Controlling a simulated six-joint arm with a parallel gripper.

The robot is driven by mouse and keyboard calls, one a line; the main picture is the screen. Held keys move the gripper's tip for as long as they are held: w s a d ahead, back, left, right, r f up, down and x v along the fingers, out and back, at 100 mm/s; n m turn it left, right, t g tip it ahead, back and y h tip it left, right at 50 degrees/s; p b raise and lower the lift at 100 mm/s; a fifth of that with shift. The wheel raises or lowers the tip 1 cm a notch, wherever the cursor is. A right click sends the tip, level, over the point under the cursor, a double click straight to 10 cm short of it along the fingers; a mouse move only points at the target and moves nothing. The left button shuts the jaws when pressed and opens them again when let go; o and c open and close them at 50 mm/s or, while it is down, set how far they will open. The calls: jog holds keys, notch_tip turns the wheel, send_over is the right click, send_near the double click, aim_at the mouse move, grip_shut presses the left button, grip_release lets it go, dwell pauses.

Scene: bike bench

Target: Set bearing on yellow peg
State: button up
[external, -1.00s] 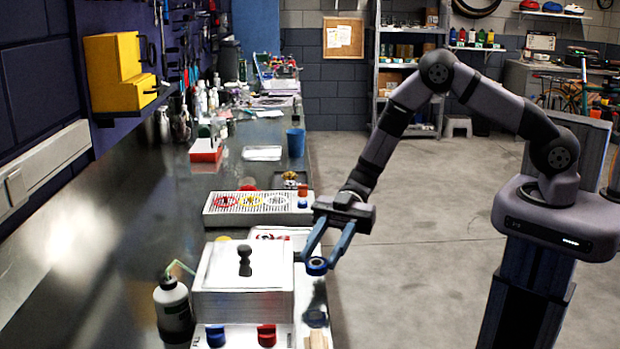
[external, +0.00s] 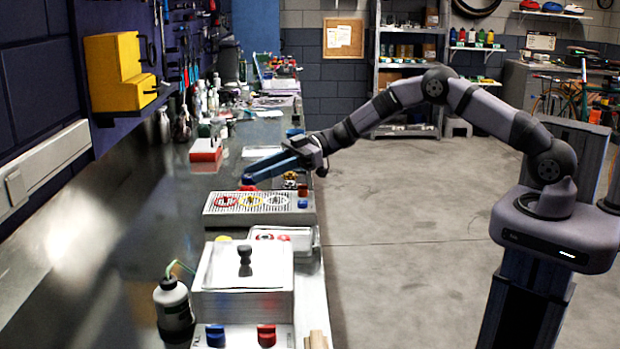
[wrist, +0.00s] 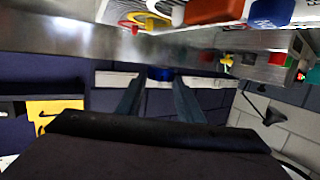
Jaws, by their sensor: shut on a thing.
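In the external view the fingers point left, tilted slightly down, above the far edge of the grilled board. The white board (external: 210,209) has red, yellow and white rings on its top. The yellow ring (external: 250,201) is in the middle, below and nearer the camera than the bearing. A yellow shape (wrist: 131,25) shows at the top of the wrist view. The peg itself is too small to make out.
A white box (external: 215,270) with a black knob and a bottle (external: 172,305) stand at the front of the bench. Small red and blue blocks (external: 302,204) are at the board's right. A white tray (external: 300,240) lies between board and box. The left bench surface is clear.

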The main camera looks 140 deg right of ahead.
aim_at(261, 199)
jog(key=shift+s+d+r+m+h, duration=0.2)
jog(key=shift+s+d, duration=0.2)
jog(key=shift+d, duration=0.15)
jog(key=shift+s+d+r+m+h, duration=0.1)
jog(key=shift+s+d+r+h, duration=0.1)
jog(key=shift+s+d, duration=0.3)
jog(key=shift+w, duration=0.1)
jog(key=shift+f, duration=0.15)
jog(key=shift+f+b, duration=2.55)
jog(key=shift+f, duration=0.25)
jog(key=shift+p, duration=0.4)
jog(key=shift+f, duration=0.15)
jog(key=shift+r, duration=0.25)
jog(key=shift+r+p, duration=0.35)
jog(key=shift+p, duration=0.1)
jog(key=shift+r+p, duration=0.2)
jog(key=shift+p, duration=0.15)
